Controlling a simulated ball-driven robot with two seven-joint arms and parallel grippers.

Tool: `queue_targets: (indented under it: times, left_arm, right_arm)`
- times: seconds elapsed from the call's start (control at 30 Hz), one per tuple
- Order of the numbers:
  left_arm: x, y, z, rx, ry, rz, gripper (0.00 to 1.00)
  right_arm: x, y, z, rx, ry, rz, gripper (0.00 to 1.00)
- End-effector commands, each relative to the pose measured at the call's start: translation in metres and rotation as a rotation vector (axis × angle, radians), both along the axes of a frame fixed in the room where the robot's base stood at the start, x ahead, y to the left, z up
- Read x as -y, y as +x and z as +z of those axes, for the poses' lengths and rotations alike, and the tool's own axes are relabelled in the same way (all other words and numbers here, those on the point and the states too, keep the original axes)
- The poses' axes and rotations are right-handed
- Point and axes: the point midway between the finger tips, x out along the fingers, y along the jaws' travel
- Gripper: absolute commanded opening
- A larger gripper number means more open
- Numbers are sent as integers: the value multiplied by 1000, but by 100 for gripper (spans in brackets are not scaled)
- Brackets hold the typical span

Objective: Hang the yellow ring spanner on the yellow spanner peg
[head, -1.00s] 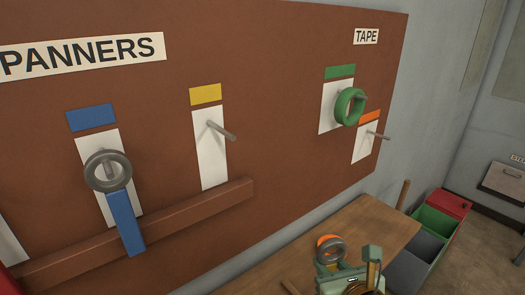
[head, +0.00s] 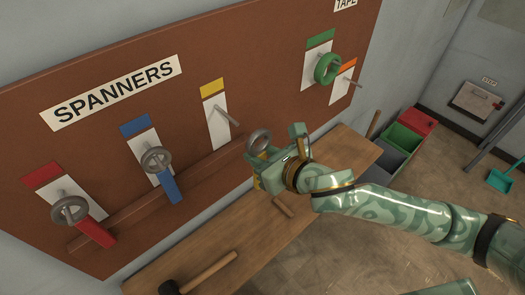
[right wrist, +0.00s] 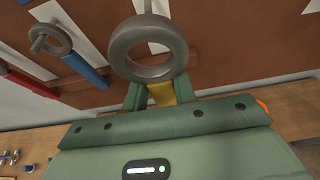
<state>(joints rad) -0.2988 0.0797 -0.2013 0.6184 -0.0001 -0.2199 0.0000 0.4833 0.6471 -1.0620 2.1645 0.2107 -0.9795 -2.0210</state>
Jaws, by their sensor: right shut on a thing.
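The yellow ring spanner has a grey ring (head: 258,141) and a yellow handle (right wrist: 162,94). My right gripper (head: 268,163) is shut on the handle, and the ring stands up clear of the jaws. The yellow spanner peg (head: 228,117) is a bare grey rod on a white strip under a yellow label (head: 212,87). The spanner ring is right of and below the peg in the head view, apart from it. My left gripper is out of view.
The blue spanner (head: 160,165) and red spanner (head: 75,214) hang to the left. A wooden ledge (head: 200,168) runs below the pegs. Green tape (head: 326,68) hangs to the right. A hammer (head: 200,275) lies on the bench (head: 235,250).

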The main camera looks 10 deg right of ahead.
Motion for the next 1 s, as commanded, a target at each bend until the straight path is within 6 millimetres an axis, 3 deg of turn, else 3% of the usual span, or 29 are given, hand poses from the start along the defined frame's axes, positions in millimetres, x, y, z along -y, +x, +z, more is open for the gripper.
queue_targets:
  times: [1.0]
  left_arm:
    - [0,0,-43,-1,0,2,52]
  right_arm:
    - [-41,62,-6,3,3,-1,0]
